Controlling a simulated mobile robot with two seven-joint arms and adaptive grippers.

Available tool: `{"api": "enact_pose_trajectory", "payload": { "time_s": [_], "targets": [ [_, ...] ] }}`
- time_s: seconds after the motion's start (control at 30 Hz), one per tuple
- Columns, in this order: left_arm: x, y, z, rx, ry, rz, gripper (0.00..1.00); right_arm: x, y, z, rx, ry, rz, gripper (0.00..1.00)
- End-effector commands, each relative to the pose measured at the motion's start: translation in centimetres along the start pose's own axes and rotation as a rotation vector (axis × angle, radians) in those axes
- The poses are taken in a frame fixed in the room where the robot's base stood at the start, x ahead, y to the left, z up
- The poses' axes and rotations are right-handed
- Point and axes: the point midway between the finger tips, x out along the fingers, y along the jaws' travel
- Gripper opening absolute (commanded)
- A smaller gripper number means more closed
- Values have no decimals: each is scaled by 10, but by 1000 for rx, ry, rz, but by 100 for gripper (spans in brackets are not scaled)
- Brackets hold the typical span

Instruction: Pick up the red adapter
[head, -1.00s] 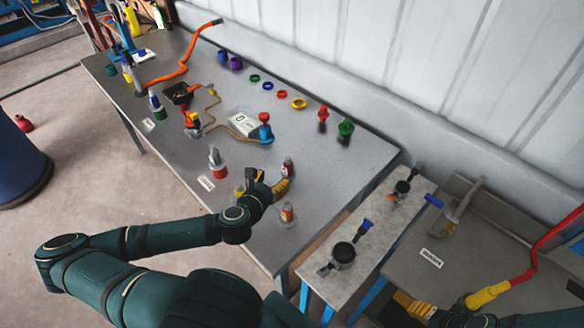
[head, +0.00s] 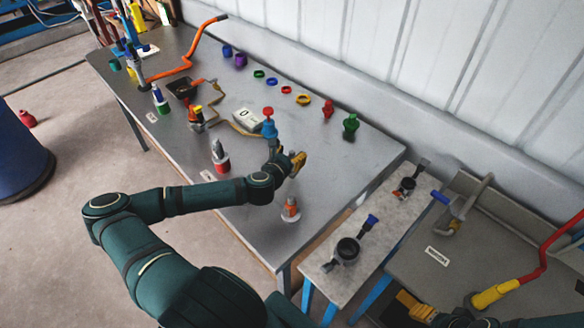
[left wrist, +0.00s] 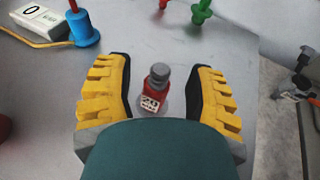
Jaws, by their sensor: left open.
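A small red fitting (head: 327,109), which looks like the red adapter, stands upright near the back of the grey table, beside a similar green one (head: 350,126). Its lower part shows at the top edge of the left wrist view (left wrist: 163,3). My left gripper (head: 296,163) is over the table, nearer the front than this fitting and apart from it. In the left wrist view its yellow fingers (left wrist: 160,82) are open on either side of a small red bottle (left wrist: 152,92) with a grey cap and white label, not gripped. My right gripper (head: 415,306) is partly visible at bottom right.
A blue fitting with a red top (head: 269,125) and a white display box (head: 247,119) stand left. Coloured rings (head: 303,99) lie along the back. A narrow side table (head: 337,287) stands right.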

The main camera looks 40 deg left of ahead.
Motion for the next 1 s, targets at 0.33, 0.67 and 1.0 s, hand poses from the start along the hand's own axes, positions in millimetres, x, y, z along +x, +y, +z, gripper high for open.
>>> {"api": "enact_pose_trajectory", "payload": {
  "time_s": [0.33, 0.67, 1.0],
  "targets": [
    [17, 0, -1, 0, 0, 0, 55, 0, 0, 0, 0, 0, 0, 47],
    [17, 0, -1, 0, 0, 0, 0, 0, 0, 0, 0, 0, 0, 47],
    [17, 0, 0, 1, -1, 0, 0, 0, 0, 0, 0, 0, 0, 47]
  ]
}}
